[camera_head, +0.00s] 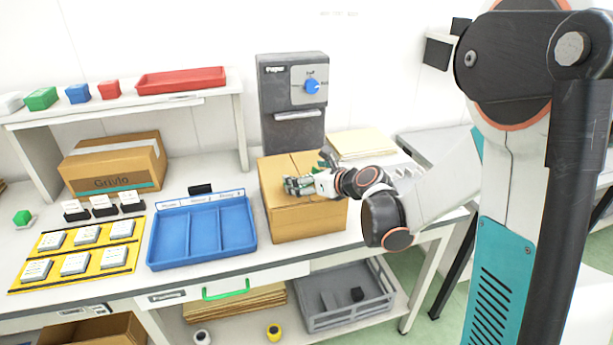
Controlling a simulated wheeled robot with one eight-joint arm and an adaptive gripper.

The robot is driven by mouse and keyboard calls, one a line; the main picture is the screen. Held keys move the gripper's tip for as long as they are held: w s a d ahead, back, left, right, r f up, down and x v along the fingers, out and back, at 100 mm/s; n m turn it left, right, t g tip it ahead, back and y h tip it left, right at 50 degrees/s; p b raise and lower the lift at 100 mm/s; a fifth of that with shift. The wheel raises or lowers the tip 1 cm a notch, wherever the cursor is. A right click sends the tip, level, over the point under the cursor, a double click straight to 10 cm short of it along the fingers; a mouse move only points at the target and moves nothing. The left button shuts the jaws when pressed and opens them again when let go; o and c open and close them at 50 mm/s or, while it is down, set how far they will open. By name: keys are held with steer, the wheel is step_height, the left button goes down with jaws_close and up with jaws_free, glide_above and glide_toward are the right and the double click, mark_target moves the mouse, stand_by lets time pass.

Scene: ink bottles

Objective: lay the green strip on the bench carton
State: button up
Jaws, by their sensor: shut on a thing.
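My gripper (298,186) is low over the top of a plain brown carton (305,225) on the bench. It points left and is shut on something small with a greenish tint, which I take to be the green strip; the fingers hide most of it. I cannot tell whether the strip or the fingers touch the carton top. A second carton (115,165), marked Grivlo with a green band, stands at the back left of the bench.
A blue divided tray (203,265) is just left of the plain carton. A yellow board (36,285) with several white blocks lies farther left. A shelf (205,90) with a red tray spans the back left.

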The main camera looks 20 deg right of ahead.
steer(key=shift+f, duration=0.35)
steer(key=o, duration=0.5)
steer(key=shift+c, duration=0.2)
steer(key=v, duration=1.2)
